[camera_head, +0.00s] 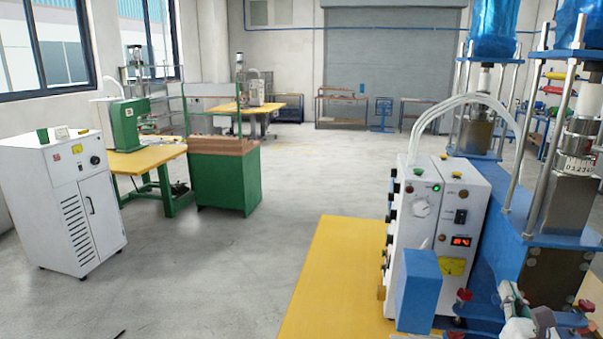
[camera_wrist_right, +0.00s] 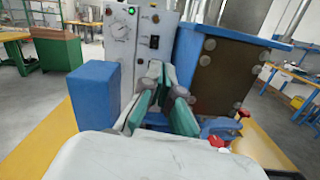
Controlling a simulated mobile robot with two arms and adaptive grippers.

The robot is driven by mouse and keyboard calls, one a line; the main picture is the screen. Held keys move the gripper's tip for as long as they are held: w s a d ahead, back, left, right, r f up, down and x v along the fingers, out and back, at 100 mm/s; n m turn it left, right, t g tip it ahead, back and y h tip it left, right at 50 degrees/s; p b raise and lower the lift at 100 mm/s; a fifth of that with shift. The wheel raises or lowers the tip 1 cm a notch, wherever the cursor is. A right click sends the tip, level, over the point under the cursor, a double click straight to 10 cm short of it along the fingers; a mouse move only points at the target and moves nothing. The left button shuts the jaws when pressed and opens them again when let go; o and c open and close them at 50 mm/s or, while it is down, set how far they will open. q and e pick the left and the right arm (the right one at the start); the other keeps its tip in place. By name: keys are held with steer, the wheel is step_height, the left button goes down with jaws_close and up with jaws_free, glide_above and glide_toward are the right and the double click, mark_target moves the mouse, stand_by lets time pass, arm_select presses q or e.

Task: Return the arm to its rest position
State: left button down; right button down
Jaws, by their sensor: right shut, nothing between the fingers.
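My right gripper (camera_head: 512,292) shows at the bottom right of the head view, in front of the blue press machine (camera_head: 515,240). In the right wrist view its green-padded fingers (camera_wrist_right: 162,84) point toward the white control box (camera_wrist_right: 128,40); the gripper is shut and empty. In the head view the control box (camera_head: 420,215) stands on the yellow table (camera_head: 325,280), with a lit green lamp and a red display. A blue block (camera_head: 419,285) stands in front of the box, left of my gripper. I cannot tell whether the gripper touches the machine. My left gripper is not in view.
Red-knobbed parts (camera_head: 463,296) of the machine are close to my right gripper. A white cabinet (camera_head: 62,200) and a green bench (camera_head: 222,178) stand at the left. The grey floor (camera_head: 230,270) between them and the yellow table is clear.

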steer(key=s+a+f+m+g, duration=0.2)
steer(key=s+f+m+g, duration=0.25)
steer(key=f+m, duration=0.4)
steer(key=s+a+f+m+g, duration=0.3)
steer(key=s+f+m, duration=0.2)
steer(key=f+m, duration=0.4)
steer(key=s+a+f+m+g+y, duration=0.35)
steer(key=s+a+f+m, duration=0.25)
steer(key=s, duration=0.2)
steer(key=s+a+f+m+g+y, duration=0.2)
steer(key=s+a+f+m+g, duration=0.3)
steer(key=s, duration=0.3)
step_height(320, 180, down, 28)
steer(key=s+b, duration=0.2)
arm_select(q)
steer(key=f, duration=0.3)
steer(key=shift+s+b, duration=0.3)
steer(key=shift+b, duration=0.1)
arm_select(e)
steer(key=s+d+f+g, duration=0.1)
steer(key=s+d+f, duration=0.1)
steer(key=s+f, duration=1.3)
steer(key=shift+s+f+m, duration=0.35)
steer(key=shift+s+f, duration=0.05)
steer(key=shift+f, duration=0.45)
